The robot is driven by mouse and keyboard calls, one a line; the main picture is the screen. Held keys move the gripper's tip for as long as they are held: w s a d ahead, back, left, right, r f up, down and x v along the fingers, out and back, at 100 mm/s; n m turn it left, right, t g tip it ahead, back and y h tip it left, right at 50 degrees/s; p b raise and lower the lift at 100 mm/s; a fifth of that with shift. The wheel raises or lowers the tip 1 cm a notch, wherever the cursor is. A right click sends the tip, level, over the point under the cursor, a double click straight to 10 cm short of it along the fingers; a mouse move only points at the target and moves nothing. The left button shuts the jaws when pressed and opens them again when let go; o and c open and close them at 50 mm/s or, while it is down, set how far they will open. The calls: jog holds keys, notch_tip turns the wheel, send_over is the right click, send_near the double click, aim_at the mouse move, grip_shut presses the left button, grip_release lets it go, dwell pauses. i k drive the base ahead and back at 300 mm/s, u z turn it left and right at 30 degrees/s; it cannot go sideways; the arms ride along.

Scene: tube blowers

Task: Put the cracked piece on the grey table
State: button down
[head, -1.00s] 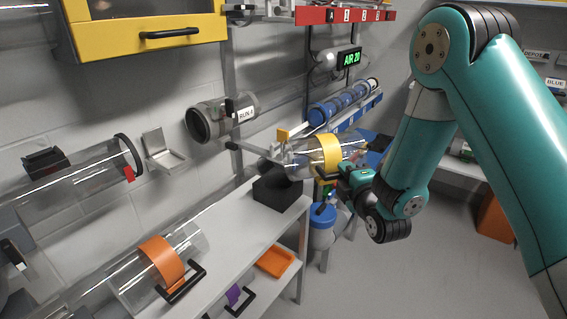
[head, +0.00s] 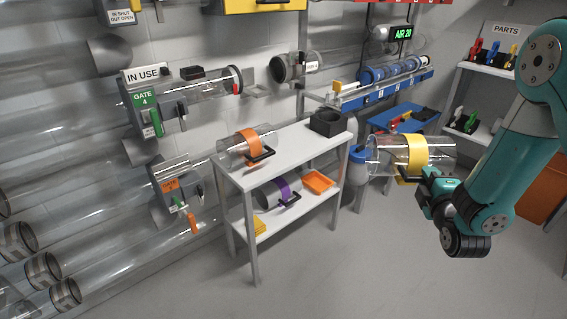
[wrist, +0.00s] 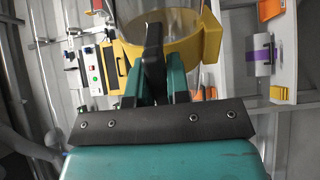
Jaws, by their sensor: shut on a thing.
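My gripper (head: 424,178) is shut on the black handle of a clear tube piece with a yellow band (head: 417,153). It holds this piece in the air, lying roughly level, to the right of the pale grey table (head: 290,153). The wrist view shows my fingers (wrist: 153,85) around the handle and the yellow band (wrist: 195,45) beyond them. A clear tube piece with an orange band (head: 247,142) lies on the table's left part. I cannot make out a crack in either piece.
A black block (head: 328,122) stands at the table's far right end. The lower shelf holds a purple-banded piece (head: 283,192) and an orange tray (head: 318,182). The middle of the tabletop is clear. A blue table (head: 405,118) stands behind the held piece.

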aim_at(298, 144)
jog(key=z, duration=0.75)
jog(key=i, duration=1)
jog(key=u, duration=0.45)
jog(key=i, duration=0.75)
jog(key=u, duration=0.65)
